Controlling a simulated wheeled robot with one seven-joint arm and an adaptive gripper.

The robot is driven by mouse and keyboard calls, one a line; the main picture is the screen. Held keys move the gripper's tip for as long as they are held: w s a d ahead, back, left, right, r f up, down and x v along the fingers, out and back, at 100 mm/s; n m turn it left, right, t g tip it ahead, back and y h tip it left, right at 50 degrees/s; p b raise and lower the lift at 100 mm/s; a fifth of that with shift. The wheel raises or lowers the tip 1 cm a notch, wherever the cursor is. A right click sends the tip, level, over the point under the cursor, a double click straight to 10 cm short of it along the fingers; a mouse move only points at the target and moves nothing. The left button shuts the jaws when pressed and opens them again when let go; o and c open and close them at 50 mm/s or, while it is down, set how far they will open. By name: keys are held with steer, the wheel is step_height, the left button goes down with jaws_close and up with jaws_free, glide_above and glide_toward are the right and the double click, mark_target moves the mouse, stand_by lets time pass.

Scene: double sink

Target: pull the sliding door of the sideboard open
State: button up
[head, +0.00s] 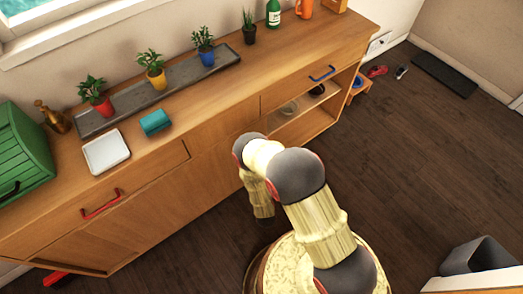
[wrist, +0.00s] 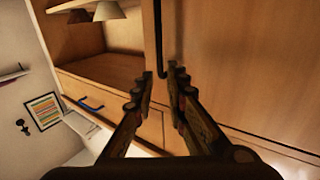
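The wooden sideboard (head: 235,105) runs along the wall in the head view. Its sliding door (head: 215,160) is a plain wood panel in the lower middle, partly hidden by my arm. In the wrist view, tilted and turned over, the door (wrist: 240,60) fills the right side. A thin dark upright handle (wrist: 158,40) shows near the door's edge. My gripper (wrist: 161,82) is open, its two fingers apart, with the handle's end showing in line with the gap. I cannot tell whether they touch it. In the head view my arm hides the fingertips.
An open compartment (head: 306,112) with bowls lies right of the door, under a drawer with a blue handle (head: 322,73). A drawer with a red handle (head: 101,204) is at left. Potted plants on a grey tray (head: 180,85) stand on top. The dark floor (head: 430,150) at right is mostly clear.

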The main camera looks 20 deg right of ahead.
steer(key=shift+s+a, duration=0.15)
steer(key=shift+s, duration=0.65)
steer(key=shift+s+a, duration=0.15)
steer(key=shift+s, duration=0.6)
steer(key=shift+f, duration=0.1)
